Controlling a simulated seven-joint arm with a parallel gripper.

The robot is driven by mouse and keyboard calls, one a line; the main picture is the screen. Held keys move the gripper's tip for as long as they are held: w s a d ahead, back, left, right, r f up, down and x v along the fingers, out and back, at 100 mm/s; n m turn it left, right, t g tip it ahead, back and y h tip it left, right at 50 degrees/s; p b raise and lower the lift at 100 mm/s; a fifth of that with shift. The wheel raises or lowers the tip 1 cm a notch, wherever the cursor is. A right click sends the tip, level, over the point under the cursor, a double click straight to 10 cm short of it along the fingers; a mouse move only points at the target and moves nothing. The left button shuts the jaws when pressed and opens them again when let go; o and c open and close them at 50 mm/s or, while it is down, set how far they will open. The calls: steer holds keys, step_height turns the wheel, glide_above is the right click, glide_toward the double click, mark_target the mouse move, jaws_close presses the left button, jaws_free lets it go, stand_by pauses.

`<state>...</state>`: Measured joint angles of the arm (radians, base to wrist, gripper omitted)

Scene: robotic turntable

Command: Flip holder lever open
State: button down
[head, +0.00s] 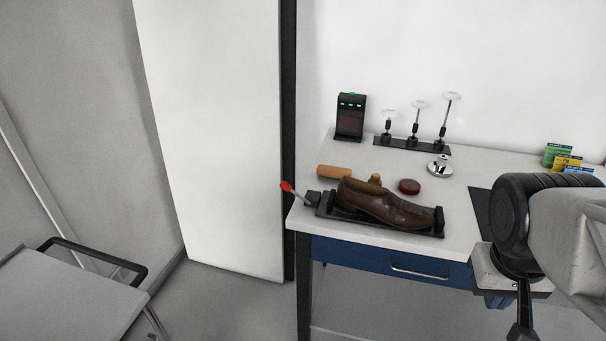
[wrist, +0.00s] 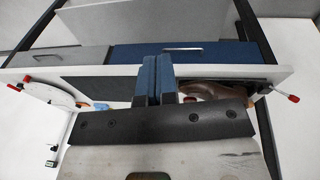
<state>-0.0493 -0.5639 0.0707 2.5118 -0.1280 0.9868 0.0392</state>
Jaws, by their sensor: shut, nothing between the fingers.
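The holder is a black tray-like fixture (head: 432,229) near the left front of the table, with a brown leather shoe (head: 385,205) lying in it. Its lever, a metal rod with a red tip (head: 286,186), sticks out at the left end, tilted up and left past the table edge. In the wrist view the shoe (wrist: 215,91) is partly hidden behind my gripper, and the red lever tip (wrist: 293,98) shows at the far right. My gripper (wrist: 156,68) has its blue fingers together and empty. It is apart from the lever, on the right side in the head view.
Behind the holder are a brown cylinder (head: 334,172), a round dark red tin (head: 409,186), a black device (head: 350,117) and a rack of stamp-like tools (head: 412,143). Small coloured boxes (head: 562,160) stand at the back right. A white disc (wrist: 47,94) shows in the wrist view.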

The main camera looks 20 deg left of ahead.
steer(key=w+a+f+n+h, duration=0.3)
steer(key=w+n+h, duration=0.15)
steer(key=w, duration=0.25)
steer(key=w+a+f+n+h, duration=0.25)
steer(key=w+a+h, duration=0.2)
steer(key=w, duration=0.35)
steer(key=w+a+f+n+t+h, duration=0.3)
steer(key=w+a+n+t, duration=0.4)
steer(key=a, duration=0.5)
steer(key=a+f+n+t+y, duration=0.3)
steer(key=a+f+n+t, duration=0.1)
steer(key=a, duration=0.6)
steer(key=a+f+n+t+y, duration=0.3)
steer(key=a+f+t, duration=0.1)
steer(key=a, duration=0.7)
steer(key=a+f+n+t+y, duration=0.3)
steer(key=a+f, duration=0.3)
steer(key=a, duration=0.4)
steer(key=shift+w+a+f+n+t, duration=0.15)
steer(key=shift+a+n+t, duration=0.3)
steer(key=shift+n, duration=0.35)
steer(key=shift+w+d, duration=0.1)
steer(key=shift+d, duration=0.05)
